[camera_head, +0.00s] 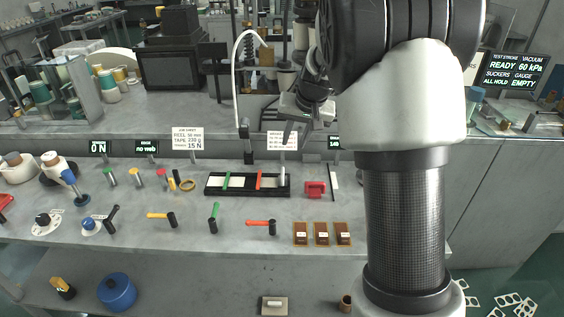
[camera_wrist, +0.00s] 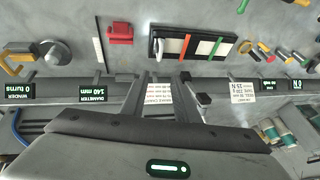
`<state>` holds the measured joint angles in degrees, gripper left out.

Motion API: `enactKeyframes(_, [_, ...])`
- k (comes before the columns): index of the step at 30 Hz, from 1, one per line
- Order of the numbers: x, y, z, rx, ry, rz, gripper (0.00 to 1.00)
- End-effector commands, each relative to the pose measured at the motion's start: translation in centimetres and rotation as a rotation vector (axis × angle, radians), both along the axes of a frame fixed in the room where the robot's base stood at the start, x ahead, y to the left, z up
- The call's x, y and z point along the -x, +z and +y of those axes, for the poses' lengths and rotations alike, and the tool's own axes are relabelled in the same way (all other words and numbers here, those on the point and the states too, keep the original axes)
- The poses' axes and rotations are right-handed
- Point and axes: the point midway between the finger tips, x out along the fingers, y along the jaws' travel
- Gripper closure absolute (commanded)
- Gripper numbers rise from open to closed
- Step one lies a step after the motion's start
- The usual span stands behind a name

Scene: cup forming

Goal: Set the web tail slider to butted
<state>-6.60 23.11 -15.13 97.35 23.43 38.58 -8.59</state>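A long black tray (camera_head: 208,188) lies on the front bench with a green strip (camera_head: 226,181), a red strip (camera_head: 258,180) and, at its right end, an upright white handle (camera_head: 283,176). None carries a readable label, so I cannot tell for sure which is the web tail slider. In the wrist view the tray (camera_wrist: 152,58) is upside down, with the white handle (camera_wrist: 160,45) at its left end. My gripper (camera_head: 295,132) hangs above and behind the tray's right end, apart from it. In the wrist view its fingers (camera_wrist: 163,80) are spread, with nothing between them.
A red block (camera_head: 315,189) sits right of the tray. A small placard (camera_head: 275,139) and a black post (camera_head: 247,150) stand behind it. Several coloured levers (camera_head: 213,218) and brown switches (camera_head: 321,234) lie in front. A white curved tube (camera_head: 236,80) rises at the back.

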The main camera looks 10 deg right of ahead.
Motion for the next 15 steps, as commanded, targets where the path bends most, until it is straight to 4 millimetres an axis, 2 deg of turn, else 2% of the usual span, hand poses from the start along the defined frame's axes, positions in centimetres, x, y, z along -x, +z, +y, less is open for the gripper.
enactKeyframes(15, [-4.4,-10.3,1.1,0.001,0.0,0.006,0.72])
